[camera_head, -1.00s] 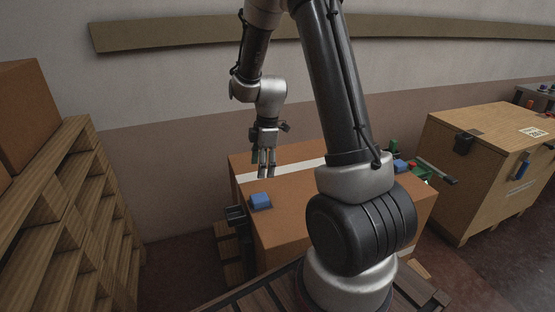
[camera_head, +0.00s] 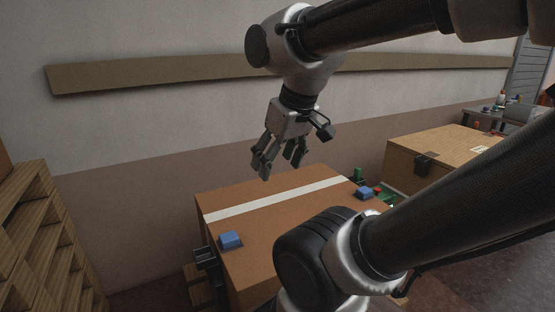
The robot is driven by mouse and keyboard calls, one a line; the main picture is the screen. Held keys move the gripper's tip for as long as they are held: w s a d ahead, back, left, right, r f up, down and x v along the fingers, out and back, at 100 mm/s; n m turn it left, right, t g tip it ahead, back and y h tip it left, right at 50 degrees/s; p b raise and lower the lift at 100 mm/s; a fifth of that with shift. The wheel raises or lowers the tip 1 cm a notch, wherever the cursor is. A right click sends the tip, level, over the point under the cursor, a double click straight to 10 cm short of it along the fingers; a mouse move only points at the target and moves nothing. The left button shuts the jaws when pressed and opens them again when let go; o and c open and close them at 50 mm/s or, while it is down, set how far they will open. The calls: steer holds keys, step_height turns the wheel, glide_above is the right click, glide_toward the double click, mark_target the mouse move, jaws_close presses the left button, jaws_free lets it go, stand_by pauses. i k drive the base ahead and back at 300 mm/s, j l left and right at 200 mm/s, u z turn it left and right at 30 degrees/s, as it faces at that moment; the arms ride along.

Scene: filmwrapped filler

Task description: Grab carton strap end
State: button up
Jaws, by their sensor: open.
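The brown carton (camera_head: 278,228) stands in front of the wall, below my gripper. A white strap or tape band (camera_head: 275,200) runs across its top from left to right. I cannot tell whether the band has a loose end. My gripper (camera_head: 277,172) is open and empty, fingers pointing down, above the carton's back part and apart from it. My arm hides the carton's front right part.
A blue block (camera_head: 230,240) sits on the carton's left front, and another blue block (camera_head: 364,193) at its right. A wooden crate (camera_head: 440,150) stands to the right. Stacked wooden pallets (camera_head: 40,245) stand at the left. A wooden rail (camera_head: 160,76) runs along the wall.

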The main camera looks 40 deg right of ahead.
mark_target(357, 172)
steer(key=l+z, duration=0.7)
steer(key=z, duration=0.2)
steer(key=l+z, duration=0.35)
steer(key=z, duration=0.15)
